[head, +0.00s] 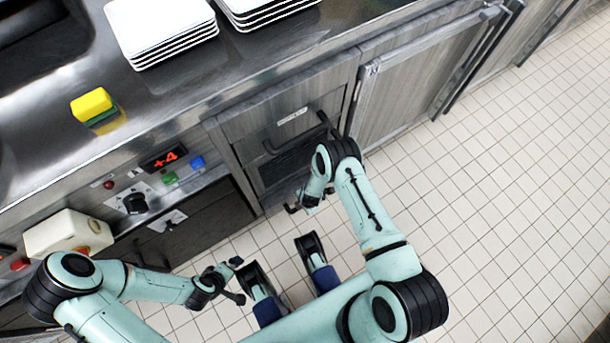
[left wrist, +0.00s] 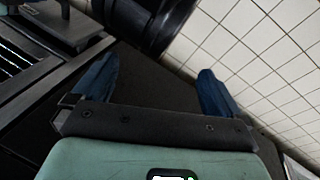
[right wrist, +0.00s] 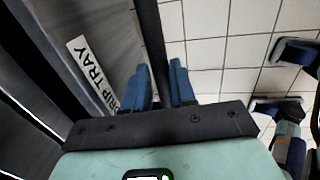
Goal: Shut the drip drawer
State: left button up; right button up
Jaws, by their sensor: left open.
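The drip drawer has a grey wood-grain front (head: 285,122) with a small white label and a dark bar handle. In the right wrist view the label (right wrist: 93,75) reads "DRIP TRAY". How far the drawer stands out is hard to tell. My right gripper (head: 307,201) is low in front of the cabinet, below the drawer front. In its wrist view a dark bar runs between the blue fingers (right wrist: 160,85), which are a little apart; contact is unclear. My left gripper (head: 222,282) is open and empty above the floor, left of the drawer. Its fingers (left wrist: 157,88) are wide apart.
Stacks of white plates (head: 163,35) and a yellow-green sponge (head: 93,106) lie on the steel counter (head: 215,78). A control panel with a red display (head: 165,159) is left of the drawer. A grey door (head: 405,90) is to its right. Tiled floor (head: 480,200) is clear at right.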

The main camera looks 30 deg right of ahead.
grip_shut()
jog(key=w+b, duration=0.3)
jog(key=w, duration=0.1)
jog(key=shift+w+a, duration=0.15)
jog(key=shift+w, duration=0.2)
pick_arm(q)
jog(key=shift+y, duration=0.3)
jog(key=f, duration=0.1)
jog(key=a+f, duration=0.1)
jog(key=f, duration=0.1)
jog(key=w+a+f, duration=0.1)
jog(key=shift+f, duration=0.25)
pick_arm(e)
jog(key=o, duration=0.5)
grip_release()
jog(key=shift+w, duration=0.1)
jog(key=shift+o, duration=0.2)
